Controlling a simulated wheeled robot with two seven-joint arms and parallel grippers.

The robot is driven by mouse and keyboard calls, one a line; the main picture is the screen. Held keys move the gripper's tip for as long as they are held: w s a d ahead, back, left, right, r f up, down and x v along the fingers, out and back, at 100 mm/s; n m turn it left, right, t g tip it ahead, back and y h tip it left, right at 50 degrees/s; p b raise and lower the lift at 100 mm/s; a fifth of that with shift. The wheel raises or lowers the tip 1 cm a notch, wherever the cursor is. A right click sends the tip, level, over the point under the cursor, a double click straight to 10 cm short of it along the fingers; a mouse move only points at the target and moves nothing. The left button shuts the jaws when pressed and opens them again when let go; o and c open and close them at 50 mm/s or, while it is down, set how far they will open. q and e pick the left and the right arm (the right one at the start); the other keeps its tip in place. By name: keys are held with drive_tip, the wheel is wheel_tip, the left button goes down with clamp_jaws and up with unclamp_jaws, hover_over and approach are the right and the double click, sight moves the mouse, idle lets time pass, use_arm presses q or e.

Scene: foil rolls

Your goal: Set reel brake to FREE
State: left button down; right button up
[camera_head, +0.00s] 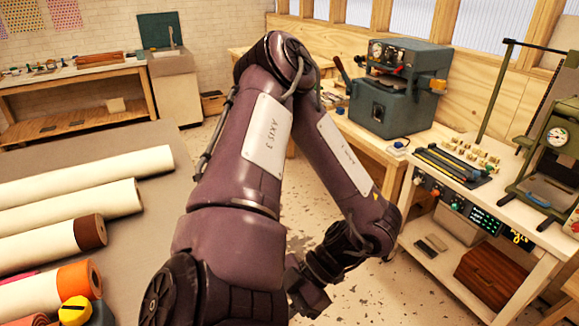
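A large purple arm of mine, which I take as the left one, rises from the bottom edge left of centre and bends down to the right. Its dark wrist end, with what seems to be my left gripper (306,291), hangs low over the floor. Its fingers cannot be made out, and I see nothing held. My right gripper is out of view. A yellow knob with a dark bar (75,309) shows at the bottom left, beside the rolls; it may be the reel brake, but no FREE label is readable. My gripper is well apart from it.
Several rolls (80,172) lie on a grey table (150,225) at left. At right, a white bench (540,235) carries a knobbed control panel (455,203) and a green gauge press (555,150). A teal machine (390,95) stands behind. Open floor lies between.

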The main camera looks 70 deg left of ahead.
use_arm(q)
drive_tip(key=shift+w, duration=0.15)
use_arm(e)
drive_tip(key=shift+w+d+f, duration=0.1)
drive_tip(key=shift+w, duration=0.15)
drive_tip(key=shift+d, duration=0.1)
use_arm(q)
drive_tip(key=c, duration=1.1)
unclamp_jaws()
drive_tip(key=b+v, duration=0.2)
drive_tip(key=v, duration=0.5)
drive_tip(key=shift+w+r, duration=0.1)
drive_tip(key=shift+w, duration=0.3)
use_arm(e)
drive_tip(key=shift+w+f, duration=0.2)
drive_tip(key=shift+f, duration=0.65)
